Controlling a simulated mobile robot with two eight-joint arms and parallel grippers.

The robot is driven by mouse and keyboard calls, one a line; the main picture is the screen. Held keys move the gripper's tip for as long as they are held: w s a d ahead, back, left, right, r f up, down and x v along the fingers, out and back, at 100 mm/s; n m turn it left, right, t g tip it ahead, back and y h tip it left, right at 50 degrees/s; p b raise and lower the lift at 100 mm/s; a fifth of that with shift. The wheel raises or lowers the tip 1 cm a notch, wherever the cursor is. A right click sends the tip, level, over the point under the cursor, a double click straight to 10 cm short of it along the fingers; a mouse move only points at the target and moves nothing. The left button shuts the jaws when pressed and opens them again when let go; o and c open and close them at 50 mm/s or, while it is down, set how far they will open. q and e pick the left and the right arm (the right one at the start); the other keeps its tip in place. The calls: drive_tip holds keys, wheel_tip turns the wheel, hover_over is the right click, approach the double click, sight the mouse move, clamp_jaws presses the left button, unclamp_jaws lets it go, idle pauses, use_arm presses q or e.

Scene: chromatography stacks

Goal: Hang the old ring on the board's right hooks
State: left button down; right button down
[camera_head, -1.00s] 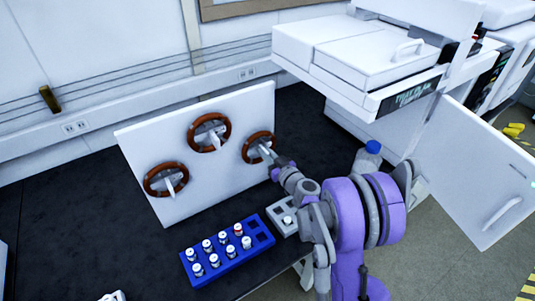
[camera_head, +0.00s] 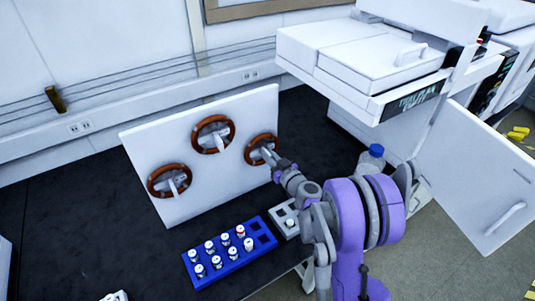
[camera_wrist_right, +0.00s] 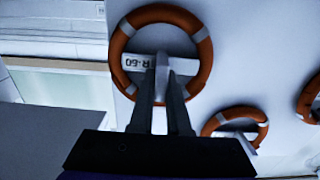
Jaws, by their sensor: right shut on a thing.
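A brown-orange ring with pale bands (camera_head: 250,142) is at the right of the white board (camera_head: 225,185), at or close to its face. My right gripper (camera_head: 273,163) is shut on the handle at this ring's middle. The right wrist view shows the ring (camera_wrist_right: 119,45) with a white crossbar marked R-60, and the gripper's fingers (camera_wrist_right: 161,92) around the handle. The hooks behind it are hidden, so I cannot tell whether it rests on them. Two similar rings are on the board, one at top middle (camera_head: 229,135) and one at left (camera_head: 153,189). My left gripper is not in view.
A blue rack (camera_head: 200,284) with several capped vials stands before the board, with a small grey rack (camera_head: 277,222) to its right. A blue-capped bottle (camera_head: 371,158) is behind my right arm. A white instrument (camera_head: 345,70) overhangs the right side.

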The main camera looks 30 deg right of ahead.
drive_tip(key=shift+f, duration=0.15)
drive_tip(key=shift+f, duration=0.35)
drive_tip(key=shift+f, duration=0.2)
drive_tip(key=c, duration=0.8)
unclamp_jaws()
drive_tip(key=shift+s, duration=0.1)
drive_tip(key=s+b, duration=0.1)
drive_tip(key=s, duration=0.8)
drive_tip(key=shift+s+d, duration=0.4)
